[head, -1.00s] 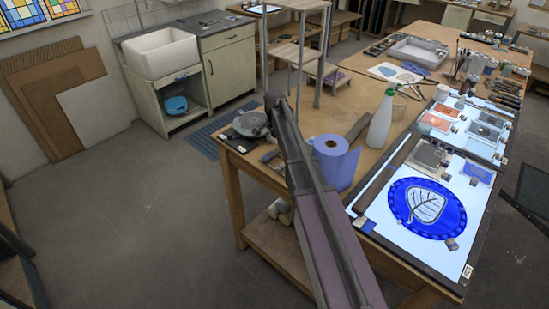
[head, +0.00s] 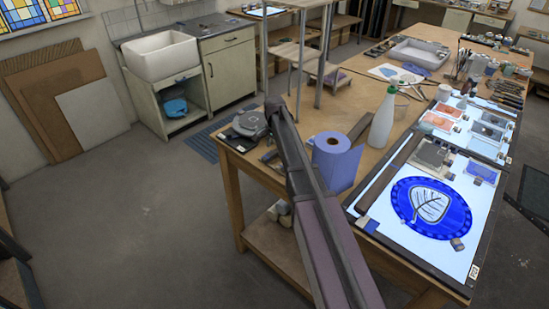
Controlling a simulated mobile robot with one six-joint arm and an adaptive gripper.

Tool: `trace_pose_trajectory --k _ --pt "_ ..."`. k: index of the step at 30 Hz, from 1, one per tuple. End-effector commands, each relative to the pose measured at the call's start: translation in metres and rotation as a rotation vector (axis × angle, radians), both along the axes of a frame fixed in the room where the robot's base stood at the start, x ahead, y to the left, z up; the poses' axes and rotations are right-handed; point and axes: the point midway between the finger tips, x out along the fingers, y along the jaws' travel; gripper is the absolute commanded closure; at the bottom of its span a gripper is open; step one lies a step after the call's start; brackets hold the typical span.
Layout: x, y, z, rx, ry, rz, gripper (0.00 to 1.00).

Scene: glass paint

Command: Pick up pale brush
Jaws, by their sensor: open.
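I cannot single out the pale brush in the head view. Thin upright handles, probably brushes, stand in a jar (head: 463,66) at the back right of the bench. They are too small to tell one from another. My arm crosses the middle of the view, from the bottom edge up to a dark joint over the bench's left end. My gripper does not show.
The wooden bench (head: 300,236) carries a blue paper roll (head: 336,163), a pale bottle (head: 383,120) and a white tray (head: 412,53). A lit panel (head: 388,226) with a blue leaf-pattern disc (head: 431,208) lies at right. The floor at left is clear.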

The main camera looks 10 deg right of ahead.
Motion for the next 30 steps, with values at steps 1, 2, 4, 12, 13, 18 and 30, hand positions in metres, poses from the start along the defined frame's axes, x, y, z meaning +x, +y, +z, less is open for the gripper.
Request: trace_pose_trajectory --k 1,2,4,12,13,18,30 --pt "0.000 0.000 -0.008 0.000 0.000 0.000 0.29" --pt "0.000 0.000 -0.010 0.000 0.000 0.000 0.29" --pt "0.000 0.000 -0.015 0.000 0.000 0.000 0.29" --pt "0.000 0.000 -0.021 0.000 0.000 0.000 0.29" --pt "0.000 0.000 -0.021 0.000 0.000 0.000 0.29" --pt "0.000 0.000 -0.021 0.000 0.000 0.000 0.29" --pt "0.000 0.000 -0.021 0.000 0.000 0.000 0.40"
